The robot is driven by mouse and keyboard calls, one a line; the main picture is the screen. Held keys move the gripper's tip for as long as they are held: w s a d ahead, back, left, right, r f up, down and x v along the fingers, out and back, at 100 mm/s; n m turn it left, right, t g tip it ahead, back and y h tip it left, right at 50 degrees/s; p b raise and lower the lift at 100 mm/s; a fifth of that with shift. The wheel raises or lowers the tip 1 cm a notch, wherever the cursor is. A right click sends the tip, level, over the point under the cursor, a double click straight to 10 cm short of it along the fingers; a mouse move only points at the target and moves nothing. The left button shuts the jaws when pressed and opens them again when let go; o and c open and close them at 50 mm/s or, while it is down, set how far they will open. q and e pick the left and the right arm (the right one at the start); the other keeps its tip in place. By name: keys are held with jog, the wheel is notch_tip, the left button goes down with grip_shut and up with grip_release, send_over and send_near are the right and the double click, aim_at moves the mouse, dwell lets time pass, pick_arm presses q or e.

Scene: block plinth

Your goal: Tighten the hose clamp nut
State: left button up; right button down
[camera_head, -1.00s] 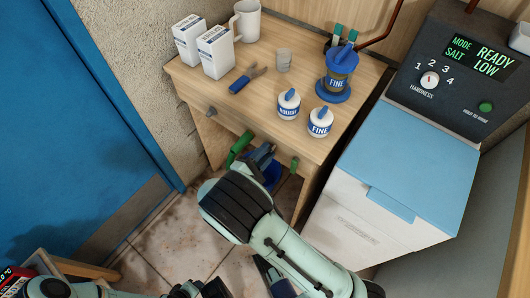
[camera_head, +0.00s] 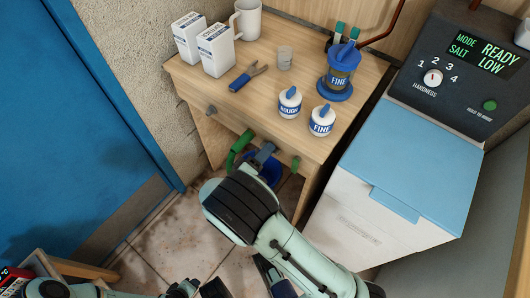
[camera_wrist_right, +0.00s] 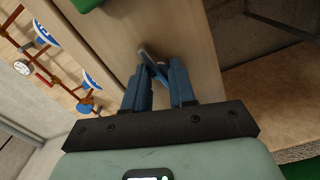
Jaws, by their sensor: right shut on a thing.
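My right gripper (camera_head: 263,157) reaches in below the front edge of the wooden desk, close to a green hose (camera_head: 238,148) and a blue round part (camera_head: 268,172). In the right wrist view its blue fingers (camera_wrist_right: 160,78) are closed together on a small grey metal piece (camera_wrist_right: 149,58). I cannot tell whether this piece is the clamp nut; the clamp itself is not clearly visible. A bit of green (camera_wrist_right: 85,4) shows at the top of that view. My left arm enters at the bottom left; its gripper is at the bottom edge and unclear.
The desk (camera_head: 215,92) carries white cartons (camera_head: 215,50), a mug (camera_head: 246,20), pliers (camera_head: 247,77), a glass (camera_head: 284,60) and several blue-and-white containers (camera_head: 321,120). A white cabinet with a blue lid (camera_head: 410,165) stands right. A blue door (camera_head: 80,120) is left.

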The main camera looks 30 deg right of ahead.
pick_arm(q)
jog(key=shift+w+a+f, duration=0.15)
jog(key=shift+w+f, duration=0.05)
jog(key=shift+w, duration=0.1)
pick_arm(e)
jog(key=shift+m, duration=0.8)
jog(key=c, duration=0.9)
grip_release()
jog(key=shift+c, duration=0.2)
pick_arm(q)
jog(key=shift+s+d+r+p, duration=0.25)
jog(key=shift+s+r, duration=0.1)
jog(key=shift+s, duration=0.15)
jog(key=shift+s+d+r+p, duration=0.25)
jog(key=shift+s+r, duration=0.05)
jog(key=shift+s, duration=0.15)
pick_arm(e)
jog(key=v, duration=1.3)
jog(key=shift+a, duration=0.25)
jog(key=shift+s, duration=0.1)
